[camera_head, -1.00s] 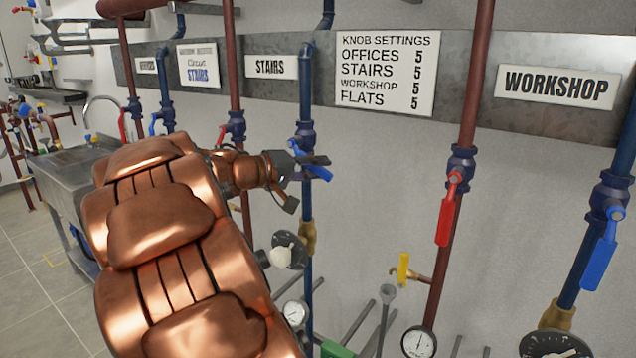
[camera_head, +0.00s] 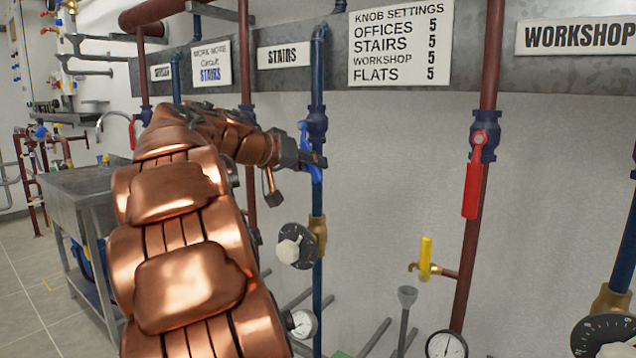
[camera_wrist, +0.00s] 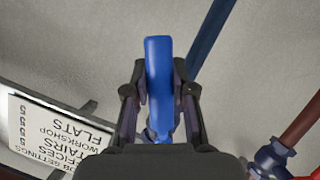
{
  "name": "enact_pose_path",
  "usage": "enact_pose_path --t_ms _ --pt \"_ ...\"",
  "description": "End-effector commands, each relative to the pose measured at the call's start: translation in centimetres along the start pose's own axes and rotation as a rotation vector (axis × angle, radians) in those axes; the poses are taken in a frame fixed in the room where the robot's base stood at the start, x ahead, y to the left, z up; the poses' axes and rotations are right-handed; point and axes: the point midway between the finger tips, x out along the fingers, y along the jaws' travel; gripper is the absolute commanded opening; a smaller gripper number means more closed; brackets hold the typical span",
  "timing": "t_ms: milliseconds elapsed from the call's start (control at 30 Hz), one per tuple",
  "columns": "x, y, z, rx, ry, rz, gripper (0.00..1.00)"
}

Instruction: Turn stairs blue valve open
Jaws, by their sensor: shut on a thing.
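The stairs blue valve (camera_head: 317,122) sits on the blue pipe just right of the STAIRS sign (camera_head: 283,55). Its blue handle (camera_head: 304,138) now stands close to upright, roughly along the pipe, partly hidden by my gripper. My gripper (camera_head: 312,160) is at the handle, reaching in from the left. In the wrist view the handle (camera_wrist: 159,60) lies between the two fingers of my gripper (camera_wrist: 160,100), which are shut on it. The wrist view does not show the valve body clearly.
A black dial with a white knob (camera_head: 292,248) is below on the same pipe. To the right are a red valve handle (camera_head: 473,188) and a yellow handle (camera_head: 425,255). A steel sink bench (camera_head: 75,190) stands at left.

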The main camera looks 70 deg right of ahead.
Motion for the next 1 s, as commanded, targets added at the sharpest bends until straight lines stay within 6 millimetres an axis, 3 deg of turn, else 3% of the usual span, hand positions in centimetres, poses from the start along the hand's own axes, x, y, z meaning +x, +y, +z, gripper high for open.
enact_pose_path --t_ms 67,433,1000 --pt "0.5 -1.2 0.9 0.056 -0.005 -0.026 0.00" --pt "0.1 -3.2 0.2 0.284 -0.002 -0.122 0.00" --pt "-0.3 -4.2 -0.6 0.429 -0.005 -0.181 0.00"
